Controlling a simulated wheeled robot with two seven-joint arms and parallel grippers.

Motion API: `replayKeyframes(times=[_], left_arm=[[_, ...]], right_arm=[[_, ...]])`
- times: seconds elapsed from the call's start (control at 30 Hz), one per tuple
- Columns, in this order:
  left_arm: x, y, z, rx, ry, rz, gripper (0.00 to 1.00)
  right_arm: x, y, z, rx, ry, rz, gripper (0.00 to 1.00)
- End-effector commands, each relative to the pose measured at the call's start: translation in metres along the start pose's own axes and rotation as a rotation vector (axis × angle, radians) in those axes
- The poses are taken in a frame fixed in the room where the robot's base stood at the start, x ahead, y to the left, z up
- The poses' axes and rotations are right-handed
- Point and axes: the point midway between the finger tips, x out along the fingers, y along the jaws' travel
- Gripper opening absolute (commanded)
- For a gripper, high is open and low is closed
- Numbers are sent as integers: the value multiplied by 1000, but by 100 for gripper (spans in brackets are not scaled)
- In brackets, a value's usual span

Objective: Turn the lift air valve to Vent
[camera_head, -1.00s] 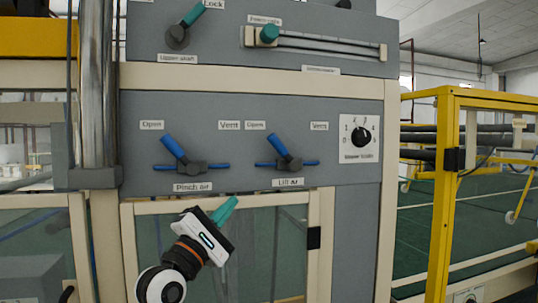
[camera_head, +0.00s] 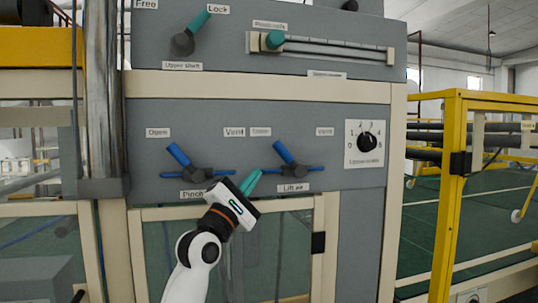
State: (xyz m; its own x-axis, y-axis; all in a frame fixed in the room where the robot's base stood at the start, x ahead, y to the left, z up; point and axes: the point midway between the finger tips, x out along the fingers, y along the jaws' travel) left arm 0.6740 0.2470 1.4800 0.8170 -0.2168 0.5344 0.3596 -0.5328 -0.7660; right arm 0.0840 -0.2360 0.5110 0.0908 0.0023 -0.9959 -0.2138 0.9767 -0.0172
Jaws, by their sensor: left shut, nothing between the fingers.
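The lift air valve (camera_head: 285,153) is a blue lever on a dark body with a blue pipe, above the "Lift air" label (camera_head: 293,188) on the grey panel. Its lever tilts up and left, toward the "Open" label (camera_head: 260,132). The "Vent" label (camera_head: 325,131) is to its upper right. My left gripper (camera_head: 252,180), with teal fingers, is shut and empty. In the picture its tips lie just below and left of the valve, apart from the lever. It covers part of the "Pinch air" label. My right gripper is not in view.
A similar blue pinch air lever (camera_head: 179,155) is to the left, also tilted left. A black rotary knob (camera_head: 366,142) is to the right. Above are an upper shaft lever (camera_head: 190,36) and a slider (camera_head: 275,40). A yellow frame (camera_head: 447,190) stands at right.

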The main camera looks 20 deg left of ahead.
Motion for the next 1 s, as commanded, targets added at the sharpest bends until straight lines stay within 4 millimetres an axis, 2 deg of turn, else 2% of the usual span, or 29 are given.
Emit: replayKeyframes(times=[0.03, 0.1, 0.3, 0.77, 1.0], left_arm=[[14, -4, -2, 1, 0, 1, 0], [25, -4, -8, -1, 2, 1, 0], [40, -2, -25, -1, 1, 1, 0], [43, 1, -28, 0, 1, 1, 0], [41, -8, -19, 1, -1, 0, 0]], right_arm=[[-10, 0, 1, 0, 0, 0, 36], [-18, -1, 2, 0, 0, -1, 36], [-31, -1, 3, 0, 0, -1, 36], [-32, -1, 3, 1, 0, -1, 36], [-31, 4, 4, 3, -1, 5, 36]])
